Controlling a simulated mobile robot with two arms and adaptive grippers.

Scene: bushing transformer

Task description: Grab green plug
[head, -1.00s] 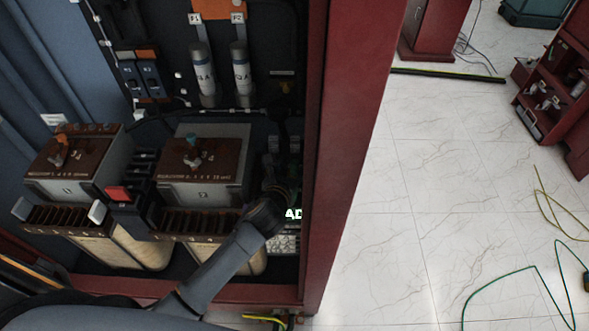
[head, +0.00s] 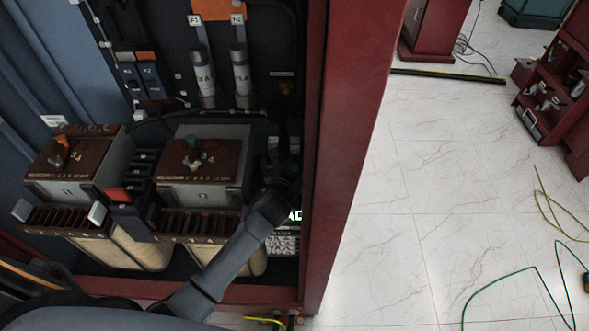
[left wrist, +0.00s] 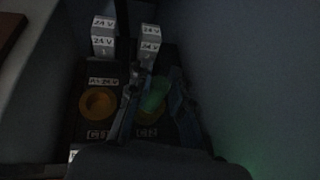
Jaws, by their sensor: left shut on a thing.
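The green plug (left wrist: 155,95) shows dimly between the two fingers of my left gripper (left wrist: 153,85) in the left wrist view. The gripper is shut on it. The plug is over the right yellow ring-shaped socket (left wrist: 148,116); the dark picture does not show whether it is seated in it. In the head view my left gripper (head: 283,150) is inside the cabinet, right of the brown-topped transformer (head: 205,163), and the plug cannot be made out there. My right gripper is not in view.
A second yellow socket (left wrist: 98,101) is left of the plug, with labelled grey blocks (left wrist: 103,38) beyond. The red cabinet post (head: 345,150) stands close to the right of my arm. A green cable (head: 510,278) lies on the open tiled floor.

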